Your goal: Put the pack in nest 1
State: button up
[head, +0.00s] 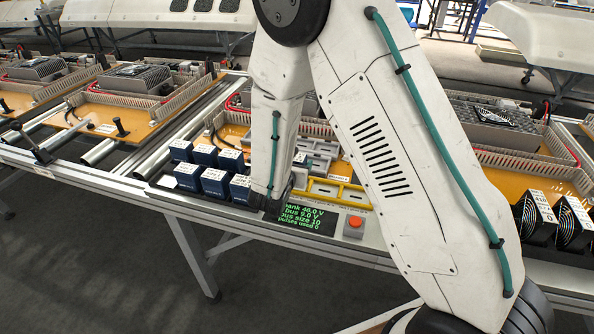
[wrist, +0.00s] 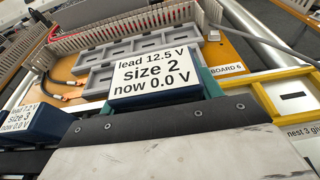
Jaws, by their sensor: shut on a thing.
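My gripper (wrist: 158,98) is shut on a dark blue pack (wrist: 160,96) in the wrist view. The pack's white label reads "lead 12.5 V, size 2, now 0.0 V". Teal finger parts show at its sides. Beyond the pack is a grey block of slotted nests (wrist: 95,80). A yellow slotted frame (wrist: 292,97) lies to the right, with a partly cut "nest 3" label. I cannot make out which is nest 1. In the head view my gripper (head: 264,201) is low over the bench front, mostly hidden by my arm. The yellow frame (head: 338,192) is to its right.
Several blue packs (head: 200,158) stand left of my gripper; one (wrist: 38,122) shows in the wrist view. A green-text display (head: 308,216) and an orange button (head: 355,221) are at the front edge. Board 6 (wrist: 228,68) lies behind. Fans (head: 555,222) stand at far right.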

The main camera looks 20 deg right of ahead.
jog(key=shift+w+d, duration=0.25)
jog(key=shift+w, duration=0.15)
jog(key=shift+w+f, duration=0.15)
jog(key=shift+f, duration=1.65)
jog(key=shift+f, duration=0.1)
jog(key=o, duration=1.1)
jog(key=shift+o, duration=0.2)
